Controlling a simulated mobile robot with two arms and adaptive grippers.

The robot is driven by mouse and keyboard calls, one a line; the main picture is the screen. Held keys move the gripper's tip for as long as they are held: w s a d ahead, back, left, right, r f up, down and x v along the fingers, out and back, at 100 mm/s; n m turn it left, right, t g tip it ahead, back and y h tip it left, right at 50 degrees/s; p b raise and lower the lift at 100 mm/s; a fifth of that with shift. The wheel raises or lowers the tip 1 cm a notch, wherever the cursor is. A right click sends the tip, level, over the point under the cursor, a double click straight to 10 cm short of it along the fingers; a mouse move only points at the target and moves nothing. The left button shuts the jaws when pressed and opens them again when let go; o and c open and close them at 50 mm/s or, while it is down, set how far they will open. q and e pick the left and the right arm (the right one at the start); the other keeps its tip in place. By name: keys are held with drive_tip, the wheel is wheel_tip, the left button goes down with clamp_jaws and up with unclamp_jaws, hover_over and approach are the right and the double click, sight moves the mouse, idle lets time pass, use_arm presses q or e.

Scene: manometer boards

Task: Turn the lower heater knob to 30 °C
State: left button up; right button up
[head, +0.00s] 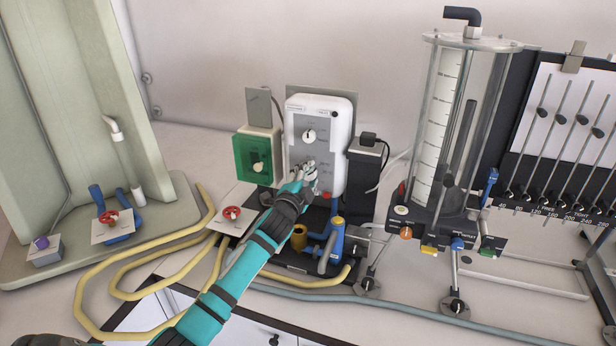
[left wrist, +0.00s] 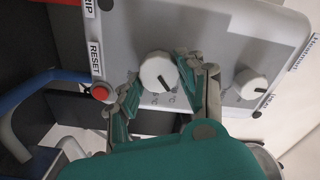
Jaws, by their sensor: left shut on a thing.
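The heater unit is a white box with a grey front panel (head: 296,122) at the middle of the head view. Its upper knob (head: 309,135) is white and free; it also shows at the right in the left wrist view (left wrist: 251,84). The lower heater knob (left wrist: 158,72) is a round white dial with a dark pointer mark. My left gripper (head: 305,174) is at this lower knob, its fingers on either side (left wrist: 157,88), shut on it. In the head view the fingers largely hide the lower knob. The scale around it is too small and covered to read. My right gripper is not in view.
A red RESET button (left wrist: 100,93) sits close beside the left gripper's finger. A green box (head: 257,158) stands left of the heater, a black plug box (head: 365,165) right. A clear cylinder (head: 445,130) stands farther right. Yellow hoses (head: 110,275) lie on the bench.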

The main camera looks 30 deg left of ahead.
use_arm(q)
drive_tip(key=o, duration=1.1)
drive_tip(key=shift+o, duration=0.2)
drive_tip(key=v, duration=1.2)
drive_tip(key=shift+d, duration=0.1)
